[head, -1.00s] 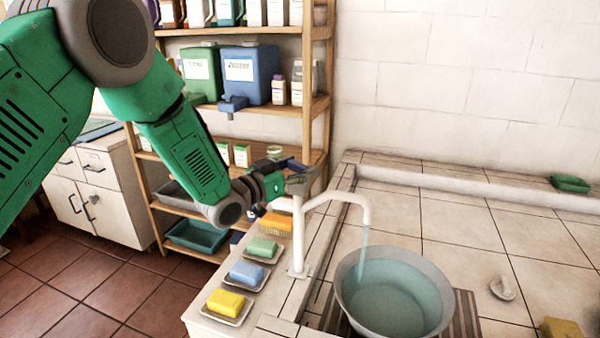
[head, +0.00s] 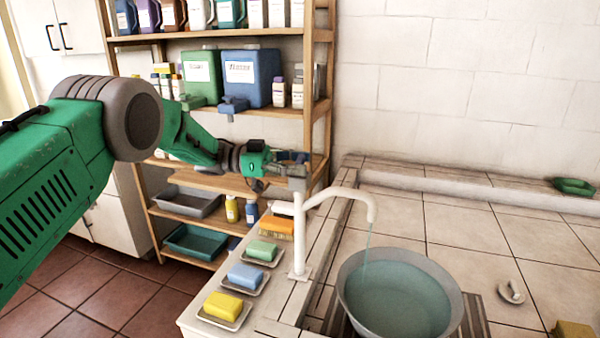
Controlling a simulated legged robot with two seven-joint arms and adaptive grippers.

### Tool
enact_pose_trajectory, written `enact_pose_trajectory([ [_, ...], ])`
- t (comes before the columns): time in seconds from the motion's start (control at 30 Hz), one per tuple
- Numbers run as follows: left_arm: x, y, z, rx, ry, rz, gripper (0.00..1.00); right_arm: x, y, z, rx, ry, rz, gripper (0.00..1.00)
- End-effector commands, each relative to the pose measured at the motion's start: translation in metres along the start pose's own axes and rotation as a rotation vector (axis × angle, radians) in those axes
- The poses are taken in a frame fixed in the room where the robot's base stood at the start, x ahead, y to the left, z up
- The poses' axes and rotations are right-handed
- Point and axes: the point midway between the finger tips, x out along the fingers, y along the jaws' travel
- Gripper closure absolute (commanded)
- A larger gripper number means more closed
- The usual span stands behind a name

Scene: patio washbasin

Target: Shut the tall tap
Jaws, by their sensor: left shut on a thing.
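The tall white tap (head: 299,238) stands upright on the tiled ledge, its spout curving right over a grey basin (head: 350,304). A thin stream of water (head: 367,248) still runs from the spout into the basin, which holds bluish water. My left gripper (head: 292,172) is at the top of the tap's post, shut on the tap's handle. The fingers largely hide the handle, so its exact angle cannot be told. My right gripper is not in view.
Soap dishes with yellow (head: 224,306), blue (head: 246,275) and green (head: 262,250) soaps line the ledge left of the tap. Wooden shelves (head: 220,115) with canisters stand behind my left arm. A small white shell-like thing (head: 512,291) lies right of the basin.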

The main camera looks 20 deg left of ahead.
Motion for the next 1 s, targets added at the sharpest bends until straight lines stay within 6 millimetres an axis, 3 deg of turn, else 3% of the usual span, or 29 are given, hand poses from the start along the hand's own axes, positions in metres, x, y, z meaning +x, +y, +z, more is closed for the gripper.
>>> enact_pose_trajectory([
  [0.03,-0.001,-0.001,0.007,0.001,-0.005,0.025,0.75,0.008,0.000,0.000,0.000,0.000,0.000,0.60],
  [0.4,0.000,-0.001,0.004,0.000,-0.003,0.168,0.75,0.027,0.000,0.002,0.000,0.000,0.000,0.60],
  [1.0,0.000,-0.002,0.001,-0.001,0.000,0.212,0.75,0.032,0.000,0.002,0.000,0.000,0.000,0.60],
])
